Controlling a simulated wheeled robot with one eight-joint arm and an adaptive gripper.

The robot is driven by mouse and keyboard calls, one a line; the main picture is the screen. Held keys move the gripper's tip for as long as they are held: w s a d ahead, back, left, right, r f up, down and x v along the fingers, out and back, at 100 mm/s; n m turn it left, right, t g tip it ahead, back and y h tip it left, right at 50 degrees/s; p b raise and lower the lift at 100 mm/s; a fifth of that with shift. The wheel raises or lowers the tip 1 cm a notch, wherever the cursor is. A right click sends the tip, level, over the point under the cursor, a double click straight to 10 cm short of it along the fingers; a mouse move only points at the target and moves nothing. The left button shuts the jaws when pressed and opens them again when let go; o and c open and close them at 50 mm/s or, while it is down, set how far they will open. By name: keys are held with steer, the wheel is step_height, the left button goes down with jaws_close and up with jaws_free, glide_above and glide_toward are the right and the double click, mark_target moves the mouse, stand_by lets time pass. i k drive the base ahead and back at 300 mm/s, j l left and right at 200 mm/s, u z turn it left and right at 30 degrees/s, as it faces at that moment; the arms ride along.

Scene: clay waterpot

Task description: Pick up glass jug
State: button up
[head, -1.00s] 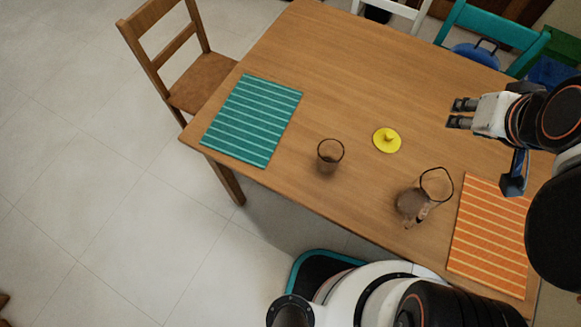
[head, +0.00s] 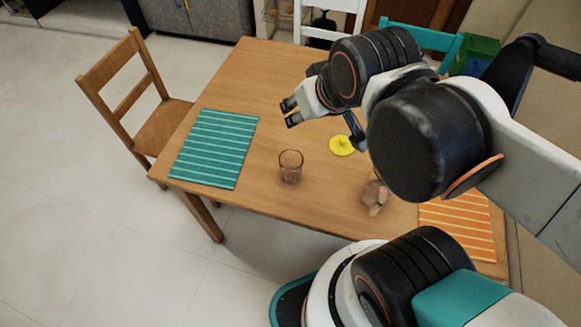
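The glass jug (head: 373,196) stands on the wooden table (head: 240,75), right of the glass tumbler. It is clear with a brownish tint, and my arm hides its upper right part. My gripper (head: 288,112) is above the table, up and left of the jug in the picture, apart from it. Its two fingers point left with a gap between them, and nothing shows between them.
A glass tumbler (head: 291,167) and a yellow lid (head: 341,145) stand near the jug. A teal striped mat (head: 214,148) lies at the left, an orange striped mat (head: 460,222) at the right. A wooden chair (head: 150,120) stands at the left edge.

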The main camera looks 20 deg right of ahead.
mark_target(374, 195)
steer(key=z, duration=0.35)
steer(key=k+j+z, duration=0.25)
steer(key=z, duration=0.2)
steer(key=k+j+z, duration=0.15)
steer(key=k+z, duration=0.3)
steer(key=k+j+z, duration=0.1)
steer(key=k, duration=0.7)
